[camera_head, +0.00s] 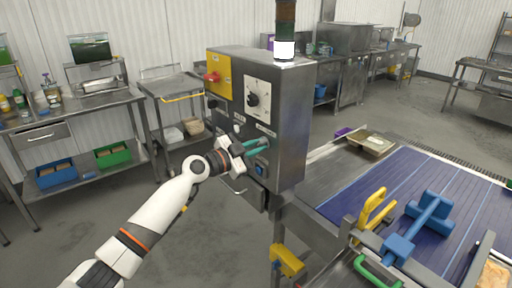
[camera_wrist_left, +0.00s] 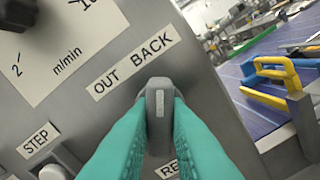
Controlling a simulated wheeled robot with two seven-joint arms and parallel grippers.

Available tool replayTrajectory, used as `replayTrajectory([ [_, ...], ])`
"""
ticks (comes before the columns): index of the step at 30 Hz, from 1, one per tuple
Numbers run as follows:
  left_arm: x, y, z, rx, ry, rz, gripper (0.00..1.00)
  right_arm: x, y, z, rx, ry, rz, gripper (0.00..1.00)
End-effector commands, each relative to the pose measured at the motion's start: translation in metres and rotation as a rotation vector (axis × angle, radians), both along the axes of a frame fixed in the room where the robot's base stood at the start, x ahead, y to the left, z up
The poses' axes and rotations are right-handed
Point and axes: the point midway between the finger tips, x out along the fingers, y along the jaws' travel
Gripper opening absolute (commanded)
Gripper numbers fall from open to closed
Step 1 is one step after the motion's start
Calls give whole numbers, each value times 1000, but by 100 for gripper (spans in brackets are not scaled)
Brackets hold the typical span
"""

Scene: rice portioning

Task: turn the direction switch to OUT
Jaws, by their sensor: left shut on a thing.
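The direction switch (camera_wrist_left: 159,112) is a grey lever knob with a white mark, below the OUT BACK label (camera_wrist_left: 133,62) in the left wrist view. Its marked end points up in that picture, nearer to the word BACK than to OUT. My left gripper (camera_head: 258,148) reaches the front of the grey control box (camera_head: 288,115). Its teal fingers (camera_wrist_left: 158,135) are shut on the switch, one on each side. In the head view the fingers cover the switch. My right gripper is not in view.
The box also carries a speed dial (camera_head: 257,97), a red knob on a yellow plate (camera_head: 212,76) and a STEP button (camera_wrist_left: 54,172). A blue conveyor belt (camera_head: 385,190) with a blue tool (camera_head: 425,225) and a yellow-handled thing (camera_head: 372,208) lies at the right.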

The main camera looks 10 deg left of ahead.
Motion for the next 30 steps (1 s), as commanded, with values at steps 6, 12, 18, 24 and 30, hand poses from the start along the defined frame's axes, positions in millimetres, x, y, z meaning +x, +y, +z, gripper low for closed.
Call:
replayTrajectory([
  [6,0,0,0,0,0,0,0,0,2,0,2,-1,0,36],
  [12,0,0,0,0,0,0,0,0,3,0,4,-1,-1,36],
  [18,0,0,0,-65,50,-1,0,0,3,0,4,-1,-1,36],
  [24,0,0,1,-215,166,0,0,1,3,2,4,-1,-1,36],
  [30,0,0,0,-223,173,0,0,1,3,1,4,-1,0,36],
])
